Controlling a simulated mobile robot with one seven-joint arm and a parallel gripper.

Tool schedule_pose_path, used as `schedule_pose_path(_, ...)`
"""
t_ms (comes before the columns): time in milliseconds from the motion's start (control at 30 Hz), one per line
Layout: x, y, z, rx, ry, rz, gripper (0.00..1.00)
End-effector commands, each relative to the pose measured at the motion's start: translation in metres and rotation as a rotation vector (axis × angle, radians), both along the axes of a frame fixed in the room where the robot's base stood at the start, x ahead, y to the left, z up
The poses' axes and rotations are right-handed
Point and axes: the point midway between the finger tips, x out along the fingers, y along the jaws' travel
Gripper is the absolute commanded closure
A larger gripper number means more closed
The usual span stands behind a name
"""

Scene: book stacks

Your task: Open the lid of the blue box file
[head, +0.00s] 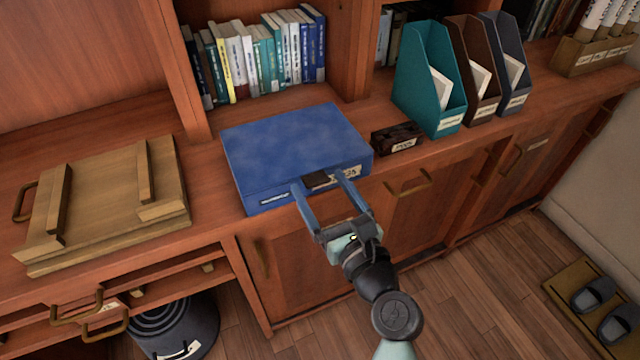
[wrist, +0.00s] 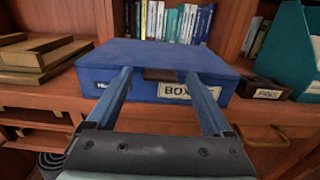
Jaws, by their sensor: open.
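The blue box file (head: 290,145) lies flat on the wooden counter with its lid closed. Its front face carries a dark brown tab (head: 318,180) and pale labels. It also fills the middle of the wrist view (wrist: 150,56), with the tab (wrist: 160,74) at the upper middle of its front. My gripper (head: 318,183) is open at the front of the box, its two blue fingers on either side of the tab. In the wrist view the gripper (wrist: 157,76) shows nothing held between its fingers. I cannot tell whether the fingertips touch the box.
A wooden board with raised bars (head: 105,205) lies to the left. A small dark labelled box (head: 397,139) sits close right of the file, then a teal magazine holder (head: 428,80). A row of books (head: 260,58) stands in the shelf behind. Cabinet doors are below.

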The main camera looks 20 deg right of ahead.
Motion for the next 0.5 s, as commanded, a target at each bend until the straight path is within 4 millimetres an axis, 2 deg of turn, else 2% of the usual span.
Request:
schedule_pose_path(133, 0.0103, 0.0007, 0.0001, 0.0, 0.0, 0.001, 0.15)
schedule_pose_path(433, 0.0121, 0.0007, 0.0001, 0.0, 0.0, 0.0, 0.15)
schedule_pose_path(500, 0.012, 0.0007, 0.0001, 0.0, 0.0, 0.0, 0.26)
